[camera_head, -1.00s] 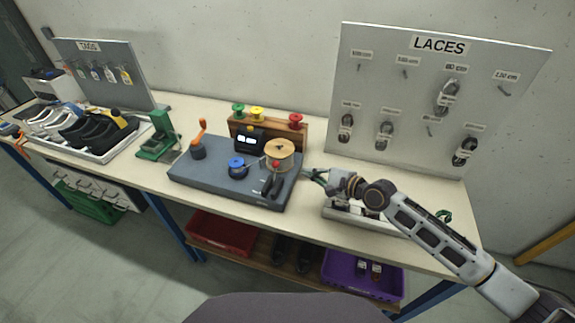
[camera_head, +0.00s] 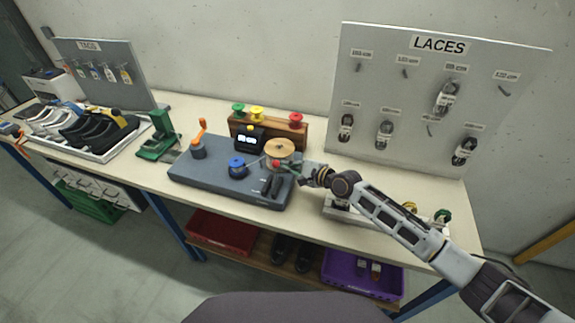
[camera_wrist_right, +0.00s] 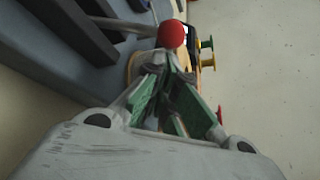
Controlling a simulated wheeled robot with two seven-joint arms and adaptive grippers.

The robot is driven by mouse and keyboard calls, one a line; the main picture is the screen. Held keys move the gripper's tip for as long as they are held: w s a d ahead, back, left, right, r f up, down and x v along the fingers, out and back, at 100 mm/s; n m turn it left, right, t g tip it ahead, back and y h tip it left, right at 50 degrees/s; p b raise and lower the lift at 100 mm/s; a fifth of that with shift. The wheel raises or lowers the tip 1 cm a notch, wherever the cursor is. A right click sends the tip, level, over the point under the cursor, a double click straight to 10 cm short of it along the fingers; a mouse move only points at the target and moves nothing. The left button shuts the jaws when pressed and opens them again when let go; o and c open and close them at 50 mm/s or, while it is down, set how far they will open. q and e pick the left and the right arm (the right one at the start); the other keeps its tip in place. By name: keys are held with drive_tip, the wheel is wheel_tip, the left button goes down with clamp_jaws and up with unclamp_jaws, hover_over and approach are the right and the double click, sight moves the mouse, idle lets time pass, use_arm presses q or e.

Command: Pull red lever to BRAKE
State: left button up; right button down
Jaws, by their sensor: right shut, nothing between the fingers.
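The red lever shows as a red ball knob (camera_head: 276,164) in front of the wooden spool (camera_head: 280,148) on the grey winding machine (camera_head: 210,177). In the right wrist view the red knob (camera_wrist_right: 171,34) sits on a grey rod just beyond my fingertips. My right gripper (camera_head: 290,167) reaches in from the right at the knob's height. Its green-padded fingers (camera_wrist_right: 170,66) are shut and empty. I cannot tell whether they touch the knob. A BRAKE marking is not readable. My left gripper is out of view.
A black lever block (camera_head: 270,184) stands at the machine's front right. A rack with colored spools (camera_head: 298,130) stands behind. The laces board (camera_head: 400,90) rises behind my right arm.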

drive_tip(key=shift+w+a+f, duration=0.1)
drive_tip(key=shift+w+a, duration=0.15)
drive_tip(key=shift+a, duration=0.05)
